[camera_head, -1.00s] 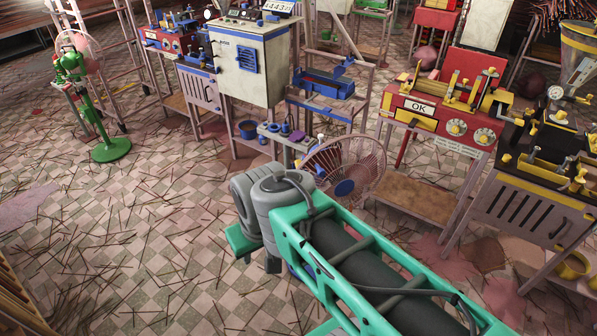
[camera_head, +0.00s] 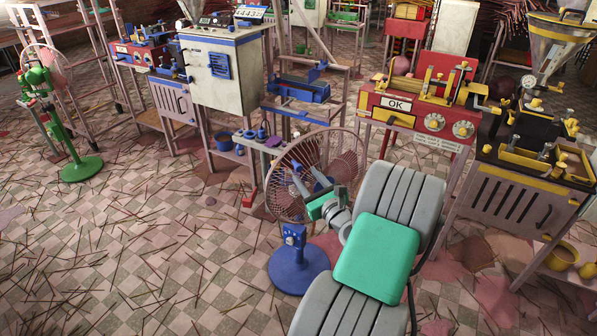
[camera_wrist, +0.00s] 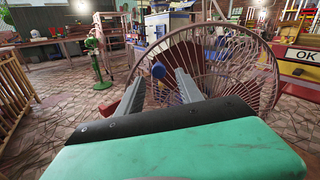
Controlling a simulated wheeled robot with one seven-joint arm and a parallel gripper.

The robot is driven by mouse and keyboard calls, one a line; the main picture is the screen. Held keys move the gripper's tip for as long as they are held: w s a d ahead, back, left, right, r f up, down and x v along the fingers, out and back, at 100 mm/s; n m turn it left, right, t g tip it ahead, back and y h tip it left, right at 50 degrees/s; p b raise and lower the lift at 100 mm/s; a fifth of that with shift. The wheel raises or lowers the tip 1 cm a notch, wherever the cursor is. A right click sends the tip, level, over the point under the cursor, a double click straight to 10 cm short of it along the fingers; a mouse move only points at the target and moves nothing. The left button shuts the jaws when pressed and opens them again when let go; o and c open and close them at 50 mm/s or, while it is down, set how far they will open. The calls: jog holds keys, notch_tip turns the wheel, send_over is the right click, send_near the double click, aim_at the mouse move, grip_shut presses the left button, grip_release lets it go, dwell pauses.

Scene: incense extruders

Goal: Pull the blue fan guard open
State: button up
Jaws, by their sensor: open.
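The blue fan stands on the floor at the middle of the head view, with a round blue base (camera_head: 298,272) and a wire guard (camera_head: 278,193). Two rounded wire outlines show there, one left and one right; how they join is unclear. My gripper (camera_head: 306,172) is in front of the guard, its two grey fingers pointing at it, apart and empty. In the wrist view, the wire guard (camera_wrist: 240,75) fills the middle right behind my gripper (camera_wrist: 161,74). A blue hub (camera_wrist: 158,71) shows between the fingertips. I cannot tell whether a finger touches the wires.
A red extruder marked OK (camera_head: 420,108) stands right of the fan, and a dark bench with yellow parts (camera_head: 515,190) further right. A white cabinet (camera_head: 215,75) is behind left. A green fan (camera_head: 80,168) stands far left. The stick-strewn floor between is mostly free.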

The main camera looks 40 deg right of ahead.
aim_at(300, 170)
jog(key=x, duration=0.5)
jog(key=shift+w, duration=0.4)
grip_shut()
dwell(0.9)
